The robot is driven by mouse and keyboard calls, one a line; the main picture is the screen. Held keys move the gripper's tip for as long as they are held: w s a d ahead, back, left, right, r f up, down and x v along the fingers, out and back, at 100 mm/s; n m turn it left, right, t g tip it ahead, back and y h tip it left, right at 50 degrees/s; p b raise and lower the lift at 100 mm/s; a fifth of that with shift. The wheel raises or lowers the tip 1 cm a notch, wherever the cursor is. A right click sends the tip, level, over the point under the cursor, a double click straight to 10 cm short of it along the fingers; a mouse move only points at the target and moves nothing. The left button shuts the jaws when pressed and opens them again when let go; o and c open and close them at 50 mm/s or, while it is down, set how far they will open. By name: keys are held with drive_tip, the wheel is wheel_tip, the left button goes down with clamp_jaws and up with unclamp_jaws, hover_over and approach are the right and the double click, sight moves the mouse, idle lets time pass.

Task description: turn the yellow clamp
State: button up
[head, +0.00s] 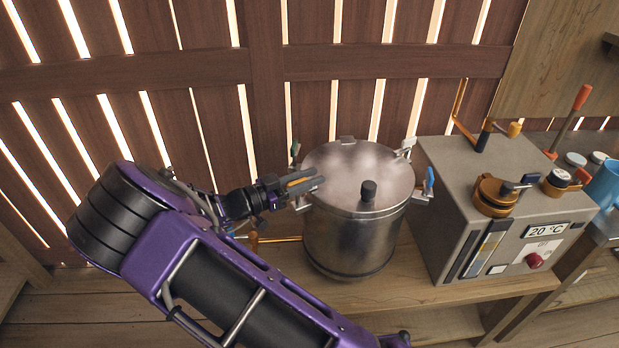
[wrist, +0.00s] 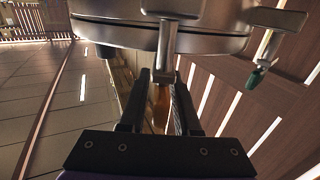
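The yellow clamp is on the near-left side of a metal pot (head: 350,245). In the wrist view its metal arm hangs from the pot rim, with a yellow-orange handle (wrist: 160,108) at its end. My gripper (head: 312,184) is at the left side of the pot, just below the lid's edge. In the wrist view my gripper (wrist: 162,76) has its two dark fingers apart, one on each side of the handle. Gaps show between handle and fingers. In the head view the fingers largely hide this clamp.
Other clamps on the pot have a green handle (head: 295,150) and a blue handle (head: 430,181). A grey control box (head: 440,235) stands close on the right. A slatted wooden wall (head: 265,100) is behind.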

sight(296, 181)
clamp_jaws()
drive_tip(key=shift+t, duration=0.3)
drive_tip(key=n+t+y, duration=0.2)
drive_tip(key=t, duration=0.1)
drive_tip(key=n+t+y+p, duration=0.1)
drive_tip(key=shift+w+a+n, duration=0.3)
drive_tip(key=shift+w+n, duration=0.05)
drive_tip(key=shift+n, duration=0.05)
drive_tip(key=a+n+t+y+b, duration=0.1)
drive_tip(key=n+y+b, duration=0.1)
drive_tip(key=n+y, duration=0.2)
drive_tip(key=a+n+t+y+b, duration=0.1)
drive_tip(key=n+y, duration=0.3)
drive_tip(key=y, duration=0.5)
drive_tip(key=w+a+n+t+y+b, duration=0.1)
drive_tip(key=n+t+y+b, duration=0.1)
drive_tip(key=n+y+b, duration=0.2)
drive_tip(key=shift+f+n+t+y, duration=0.1)
drive_tip(key=shift+n+t+y, duration=0.4)
drive_tip(key=shift+y, duration=0.8)
drive_tip(key=shift+s+a+n+g+y, duration=0.1)
drive_tip(key=shift+a+n+g+y, duration=0.2)
drive_tip(key=shift+n+g+y, duration=0.5)
drive_tip(key=shift+s+a+n+g+y, duration=0.1)
drive_tip(key=shift+a+n+g+y, duration=0.25)
drive_tip(key=shift+n+y, duration=0.7)
drive_tip(key=shift+r+y, duration=0.2)
drive_tip(key=shift+y, duration=0.15)
